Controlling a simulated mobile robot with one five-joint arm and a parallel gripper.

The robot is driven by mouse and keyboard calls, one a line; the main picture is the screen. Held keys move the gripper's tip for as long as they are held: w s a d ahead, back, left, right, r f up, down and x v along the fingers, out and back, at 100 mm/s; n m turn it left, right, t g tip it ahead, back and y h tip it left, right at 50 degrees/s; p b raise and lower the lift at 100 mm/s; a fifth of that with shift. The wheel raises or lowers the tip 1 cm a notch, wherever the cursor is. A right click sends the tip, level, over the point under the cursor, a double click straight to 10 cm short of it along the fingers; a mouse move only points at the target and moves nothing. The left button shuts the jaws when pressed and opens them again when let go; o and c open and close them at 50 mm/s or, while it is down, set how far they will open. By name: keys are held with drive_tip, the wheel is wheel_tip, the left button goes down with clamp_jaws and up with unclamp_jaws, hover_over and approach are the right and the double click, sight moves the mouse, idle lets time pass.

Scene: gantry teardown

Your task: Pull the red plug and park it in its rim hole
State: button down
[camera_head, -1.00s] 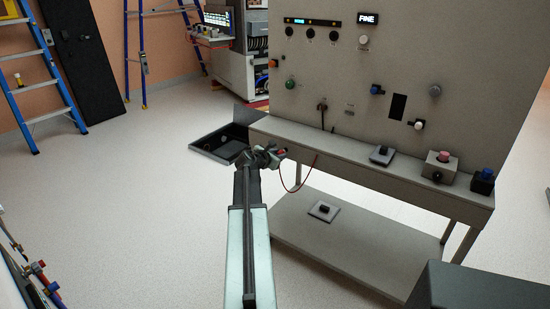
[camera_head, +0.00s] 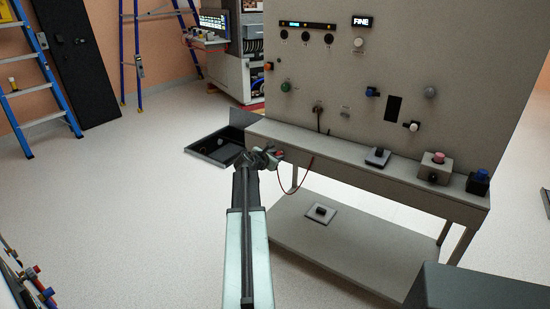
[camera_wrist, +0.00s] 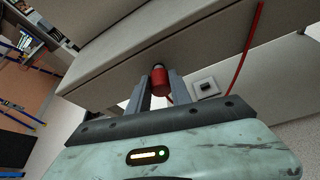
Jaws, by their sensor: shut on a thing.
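The red plug (camera_wrist: 160,84) is between the two fingers of my gripper (camera_wrist: 160,88) in the wrist view, and the gripper is shut on it. Its dark metal tip points away from my gripper, toward the front edge of the bench (camera_wrist: 110,75). I cannot tell whether the tip touches the edge. In the head view my gripper (camera_head: 272,155) is at the left end of the bench front, and the plug (camera_head: 279,153) shows as a small red spot. A red cable (camera_head: 297,188) hangs in a loop below it. I cannot make out a rim hole.
The bench shelf (camera_head: 350,158) carries a black switch box (camera_head: 377,157), a red-button box (camera_head: 435,168) and a blue-capped box (camera_head: 478,182). The upright panel (camera_head: 360,80) stands behind. An open black floor hatch (camera_head: 218,148) lies left of the bench. Open floor is at left.

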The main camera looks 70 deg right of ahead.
drive_tip(key=shift+d, duration=0.2)
drive_tip(key=shift+s+d, duration=0.15)
drive_tip(key=shift+d, duration=0.3)
drive_tip(key=c, duration=1.1)
unclamp_jaws()
drive_tip(key=shift+a, duration=0.1)
drive_tip(key=p+v, duration=0.1)
drive_tip(key=v, duration=0.2)
drive_tip(key=f+p+v, duration=0.1)
drive_tip(key=v, duration=0.7)
drive_tip(key=shift+w+a+f+p, duration=0.2)
drive_tip(key=shift+w+a+p, duration=0.2)
drive_tip(key=shift+a, duration=0.1)
drive_tip(key=shift+s, duration=0.15)
